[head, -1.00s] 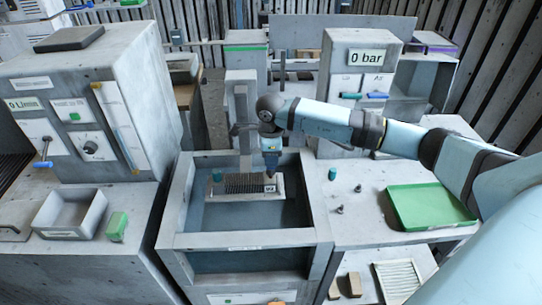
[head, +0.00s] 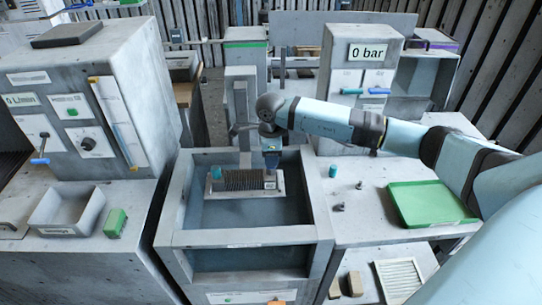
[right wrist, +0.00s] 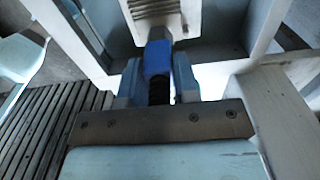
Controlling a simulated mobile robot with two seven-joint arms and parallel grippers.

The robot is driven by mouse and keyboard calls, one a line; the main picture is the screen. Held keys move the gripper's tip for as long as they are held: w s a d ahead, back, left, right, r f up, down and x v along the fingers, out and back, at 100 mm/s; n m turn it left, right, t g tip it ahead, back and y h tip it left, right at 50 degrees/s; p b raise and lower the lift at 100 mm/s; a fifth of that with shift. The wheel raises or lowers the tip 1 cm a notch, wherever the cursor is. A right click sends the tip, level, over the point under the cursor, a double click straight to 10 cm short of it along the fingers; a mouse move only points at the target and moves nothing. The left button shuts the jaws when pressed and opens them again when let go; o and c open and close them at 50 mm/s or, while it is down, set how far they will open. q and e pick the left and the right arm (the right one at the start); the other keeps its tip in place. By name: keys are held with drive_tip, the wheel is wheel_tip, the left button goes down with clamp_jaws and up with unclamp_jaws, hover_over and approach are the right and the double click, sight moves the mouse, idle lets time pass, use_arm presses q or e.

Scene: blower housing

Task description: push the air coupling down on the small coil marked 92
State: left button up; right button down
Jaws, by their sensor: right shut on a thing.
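The small coil (head: 240,182), a grey finned block on a pale plate, lies in the open tank (head: 255,238) in the head view. A small tag is at its right end; its marking is too small to read now. My right gripper (head: 271,163) points down over that end. In the right wrist view its fingers (right wrist: 158,85) are shut on the blue air coupling (right wrist: 157,58). The coupling's far end meets the coil's end (right wrist: 155,10) in that view; I cannot tell whether it is seated. A teal cap (head: 216,173) is at the coil's left end. My left gripper is not in view.
On the right bench are a teal plug (head: 332,171), small dark fittings (head: 340,208) and a green tray (head: 430,204). A post (head: 240,110) stands behind the tank. A grey bin (head: 67,210) and green block (head: 115,222) sit left. The gauge (head: 367,51) reads 0 bar.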

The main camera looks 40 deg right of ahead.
drive_tip(key=shift+f+b, duration=0.1)
drive_tip(key=shift+b, duration=0.2)
idle(0.4)
drive_tip(key=c, duration=0.8)
unclamp_jaws()
wheel_tip(320, 180, up, 14)
drive_tip(key=shift+a+f+b, duration=0.1)
drive_tip(key=shift+b, duration=1.05)
